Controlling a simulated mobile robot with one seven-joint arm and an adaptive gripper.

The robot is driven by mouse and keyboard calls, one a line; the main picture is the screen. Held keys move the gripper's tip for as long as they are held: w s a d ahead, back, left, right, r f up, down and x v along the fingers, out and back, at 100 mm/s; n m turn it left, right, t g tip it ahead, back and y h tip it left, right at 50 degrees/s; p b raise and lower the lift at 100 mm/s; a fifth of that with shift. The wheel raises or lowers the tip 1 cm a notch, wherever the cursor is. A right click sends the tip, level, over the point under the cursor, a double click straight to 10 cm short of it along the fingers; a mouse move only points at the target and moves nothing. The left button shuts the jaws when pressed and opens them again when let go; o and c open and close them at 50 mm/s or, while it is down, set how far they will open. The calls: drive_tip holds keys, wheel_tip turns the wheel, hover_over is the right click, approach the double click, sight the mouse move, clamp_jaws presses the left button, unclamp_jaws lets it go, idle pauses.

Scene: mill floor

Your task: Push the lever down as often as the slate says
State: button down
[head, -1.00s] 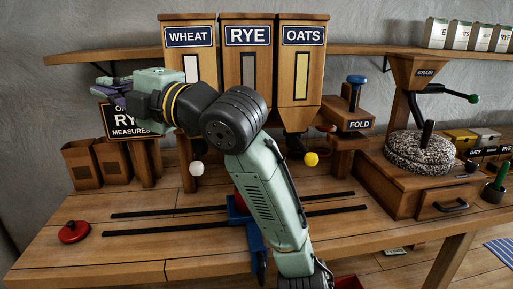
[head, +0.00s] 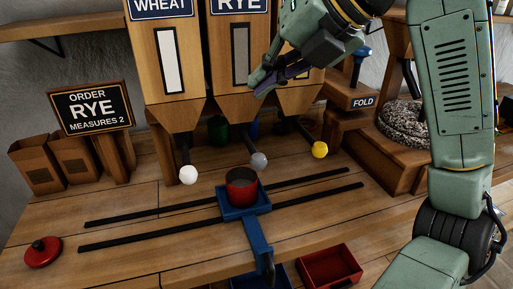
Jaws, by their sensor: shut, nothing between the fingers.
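The slate (head: 92,108) stands at the left and reads ORDER, RYE, MEASURES 2. Three hoppers hang above the bench; the middle one, the RYE hopper (head: 226,92), has a lever with a grey ball knob (head: 258,160). A white knob (head: 188,175) is on the WHEAT lever and a yellow knob (head: 319,149) is on the right-hand lever. A red open tin (head: 242,189) sits on a blue carriage (head: 246,206), just below the grey knob. My gripper (head: 260,88) is shut and empty, in front of the RYE hopper and above the grey knob, apart from it.
Two black rails (head: 220,222) run across the bench. A red lid (head: 43,252) lies at the left front and paper bags (head: 55,165) stand behind it. A red tray (head: 329,266) is low at the front. The FOLD press (head: 362,101) and mill are at the right.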

drive_tip(key=b, duration=0.6)
hover_over(262, 158)
drive_tip(key=w, duration=0.1)
wheel_tip(262, 158, down, 7)
drive_tip(key=shift+w+r, duration=0.15)
drive_tip(key=shift+r, duration=0.05)
drive_tip(key=shift+f+b, duration=0.75)
drive_tip(key=shift+f, duration=0.35)
drive_tip(key=shift+f, duration=0.1)
drive_tip(key=shift+f, duration=0.35)
drive_tip(key=shift+f+b, duration=1.75)
drive_tip(key=shift+f, duration=0.75)
idle(2.6)
